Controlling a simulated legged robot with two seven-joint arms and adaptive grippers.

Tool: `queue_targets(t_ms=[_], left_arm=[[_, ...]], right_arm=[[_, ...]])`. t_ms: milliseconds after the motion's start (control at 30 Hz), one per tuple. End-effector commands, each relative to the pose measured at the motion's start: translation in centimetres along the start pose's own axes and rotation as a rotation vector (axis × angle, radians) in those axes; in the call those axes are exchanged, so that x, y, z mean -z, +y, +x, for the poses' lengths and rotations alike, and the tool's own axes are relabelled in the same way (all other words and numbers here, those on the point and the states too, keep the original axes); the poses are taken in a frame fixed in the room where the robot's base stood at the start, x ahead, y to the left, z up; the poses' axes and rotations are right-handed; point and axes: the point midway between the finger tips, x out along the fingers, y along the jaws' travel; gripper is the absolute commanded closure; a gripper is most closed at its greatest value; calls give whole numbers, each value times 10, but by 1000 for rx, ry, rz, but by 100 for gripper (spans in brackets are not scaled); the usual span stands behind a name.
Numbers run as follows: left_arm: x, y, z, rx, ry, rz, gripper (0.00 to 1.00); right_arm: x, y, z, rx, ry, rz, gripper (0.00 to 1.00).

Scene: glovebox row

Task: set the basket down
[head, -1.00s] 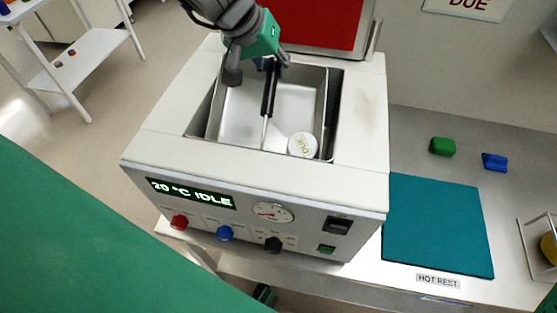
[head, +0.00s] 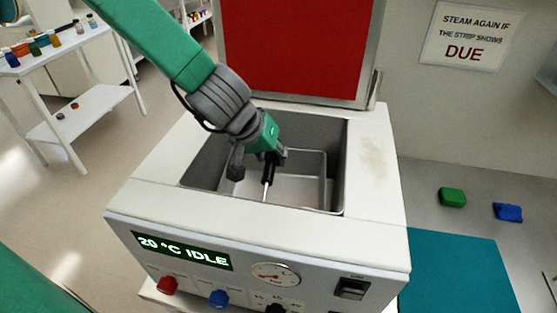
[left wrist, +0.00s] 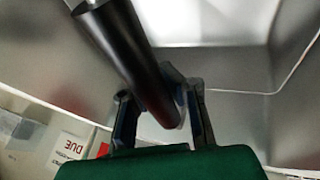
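The basket (head: 300,190) is a shiny metal tray with a black handle (head: 269,170). It sits low inside the open chamber of the white steam unit (head: 375,175); the front wall hides its floor and contents, and I cannot tell whether its underside touches the chamber floor. My left gripper (head: 269,155) reaches down into the opening at the handle. In the left wrist view the black handle (left wrist: 135,65) runs slantwise between the two fingers (left wrist: 160,112), which are closed about it. My right gripper is not in view.
The red lid (head: 295,50) stands open behind the chamber. The unit's display (head: 182,251) reads 20 °C IDLE. A teal mat (head: 455,270) lies on the counter at right, with a green block (head: 452,197) and a blue block (head: 508,212) behind it.

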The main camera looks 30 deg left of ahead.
Motion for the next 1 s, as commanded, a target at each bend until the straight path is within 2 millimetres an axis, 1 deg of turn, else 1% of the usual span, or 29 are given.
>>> queue_targets(t_ms=[67,100,133,167,400,667,767,833,1000], left_arm=[[0,1,-1,1,1,1,98],[0,2,-1,2,1,2,84],[0,2,-1,2,1,3,74],[0,3,-1,2,1,3,71],[-1,6,-1,5,2,4,71],[1,3,-3,1,2,3,71],[1,3,-13,2,3,4,71],[2,3,-25,0,4,4,71],[2,5,-64,2,6,6,71]], right_arm=[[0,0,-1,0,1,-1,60],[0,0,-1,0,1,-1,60],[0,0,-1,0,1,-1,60],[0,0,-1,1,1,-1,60],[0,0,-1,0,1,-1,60],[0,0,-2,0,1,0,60],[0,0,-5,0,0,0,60],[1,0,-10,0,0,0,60],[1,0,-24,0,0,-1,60]])
